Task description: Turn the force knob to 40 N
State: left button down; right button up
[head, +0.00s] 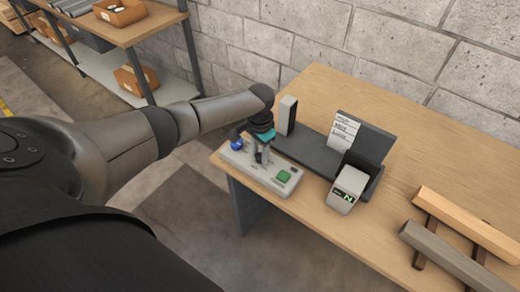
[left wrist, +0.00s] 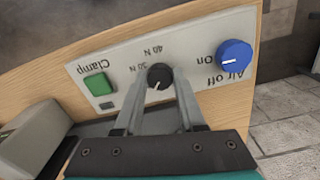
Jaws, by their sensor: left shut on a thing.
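The black force knob (left wrist: 159,76) sits on the pale control panel (left wrist: 200,50), between the labels and my fingers in the left wrist view. A "40 N" label (left wrist: 153,50) and a second, hard-to-read N label (left wrist: 138,68) are printed beside it, upside down. A light mark on the knob points down in that view, away from the "40 N" label. My left gripper (left wrist: 160,84) is shut on the knob, one finger on each side. In the head view the left gripper (head: 262,157) reaches down onto the panel (head: 250,172) and hides the knob. My right gripper is out of view.
A blue air knob (left wrist: 234,55) and a green clamp button (left wrist: 97,85) flank the force knob. On the wooden table (head: 330,230) stand a dark clamp fixture (head: 315,152), a note card (head: 343,130) and a grey display unit (head: 347,190). Wooden bars (head: 470,222) lie at the right.

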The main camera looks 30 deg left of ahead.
pick_arm(q)
jog(key=m, duration=0.2)
jog(key=shift+m, duration=0.4)
jog(key=m, duration=0.3)
jog(key=shift+m+p, duration=0.3)
jog(key=m, duration=0.6)
jog(key=shift+w, duration=0.1)
jog(key=m, duration=0.4)
jog(key=shift+b, duration=0.35)
jog(key=m, duration=0.3)
jog(key=shift+m+b, duration=0.3)
jog(key=m+b, duration=0.1)
jog(key=m, duration=0.5)
jog(key=shift+m, duration=0.3)
jog(key=c, duration=0.5)
grip_release()
